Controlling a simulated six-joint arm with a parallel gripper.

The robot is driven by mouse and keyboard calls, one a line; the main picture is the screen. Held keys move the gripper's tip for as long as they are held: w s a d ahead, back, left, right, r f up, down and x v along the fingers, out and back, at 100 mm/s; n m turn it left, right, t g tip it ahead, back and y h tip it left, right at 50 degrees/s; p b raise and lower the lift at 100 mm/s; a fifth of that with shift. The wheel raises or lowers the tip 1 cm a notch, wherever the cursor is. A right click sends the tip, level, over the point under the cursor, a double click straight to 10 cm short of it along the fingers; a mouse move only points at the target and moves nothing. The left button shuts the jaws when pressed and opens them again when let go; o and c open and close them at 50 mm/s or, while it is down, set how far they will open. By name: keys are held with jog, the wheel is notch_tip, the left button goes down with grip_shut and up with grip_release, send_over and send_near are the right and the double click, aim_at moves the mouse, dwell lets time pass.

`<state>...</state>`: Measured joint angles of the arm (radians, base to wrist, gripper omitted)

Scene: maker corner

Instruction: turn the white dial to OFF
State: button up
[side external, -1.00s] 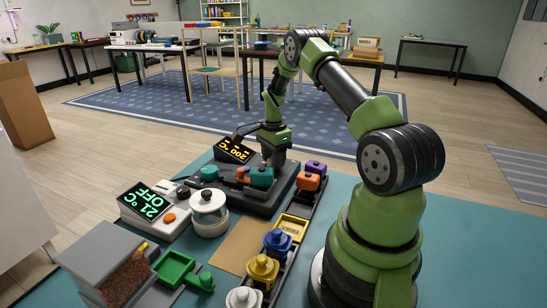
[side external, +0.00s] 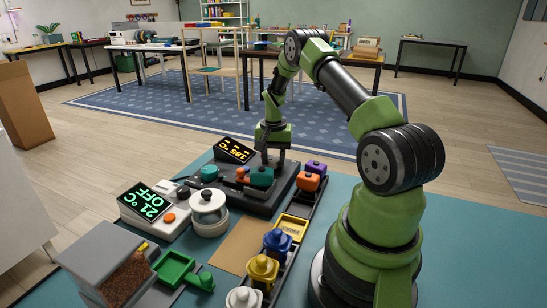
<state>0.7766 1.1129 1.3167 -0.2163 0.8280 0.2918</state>
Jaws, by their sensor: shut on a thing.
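My gripper (side external: 267,158) points down at the back right of a dark station (side external: 262,205). Its jaws are shut, low behind a teal block (side external: 261,178). What they hold is hidden by the block and the fingers; the falling reading beside it fits the white dial, which I cannot see directly. The station's tilted display (side external: 236,150) shows 185 °C in yellow, not OFF.
A white unit (side external: 150,203) at left reads 21 °C OFF in green, with a white lidded pot (side external: 208,212) beside it. A rack of coloured pieces (side external: 285,236) runs along the right. A grey hopper (side external: 105,268) stands at front left.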

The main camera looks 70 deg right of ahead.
aim_at(273, 159)
jog(key=n, duration=0.5)
jog(key=shift+n, duration=2.6)
jog(key=o, duration=0.9)
jog(key=shift+r, duration=0.1)
notch_tip(273, 159, up, 10)
jog(key=shift+f, duration=0.1)
